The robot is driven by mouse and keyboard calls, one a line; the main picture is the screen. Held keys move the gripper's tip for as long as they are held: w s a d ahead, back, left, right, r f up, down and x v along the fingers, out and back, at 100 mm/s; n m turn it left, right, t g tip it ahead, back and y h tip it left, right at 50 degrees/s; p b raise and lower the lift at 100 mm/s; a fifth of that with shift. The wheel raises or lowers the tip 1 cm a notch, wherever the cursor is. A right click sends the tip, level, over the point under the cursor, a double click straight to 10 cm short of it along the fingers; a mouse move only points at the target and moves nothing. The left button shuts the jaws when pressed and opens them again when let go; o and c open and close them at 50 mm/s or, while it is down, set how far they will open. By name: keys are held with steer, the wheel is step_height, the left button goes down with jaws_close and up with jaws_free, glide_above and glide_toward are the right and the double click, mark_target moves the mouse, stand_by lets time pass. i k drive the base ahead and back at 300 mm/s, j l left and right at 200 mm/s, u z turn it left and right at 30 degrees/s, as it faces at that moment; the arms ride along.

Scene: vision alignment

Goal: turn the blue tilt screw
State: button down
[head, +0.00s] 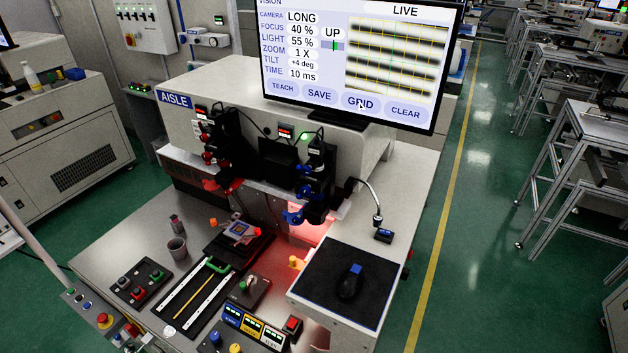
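Several blue knobs sit on the right camera stage (318,175) under the monitor. The lowest and largest blue knob (293,217) sticks out at its lower left; another blue knob (305,192) is just above it. I cannot tell from the picture which is the tilt screw. The monitor (360,60) reads camera LONG, focus 40 %, light 55 %, zoom 1 X, tilt +4 deg, time 10 ms. Its LIVE picture shows blurred dark bands crossing a yellow grid, slightly slanted. A mouse pointer lies on GRID. My gripper is not in view.
A left camera stage (225,145) with red knobs stands beside the right one. Below are a black fixture (240,240), a cup (177,249), button boxes (140,281) and a mouse (350,282) on a black pad (325,290). A thin gooseneck (372,198) rises at right.

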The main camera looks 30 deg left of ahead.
mark_target(305, 170)
steer(key=u, duration=1.5)
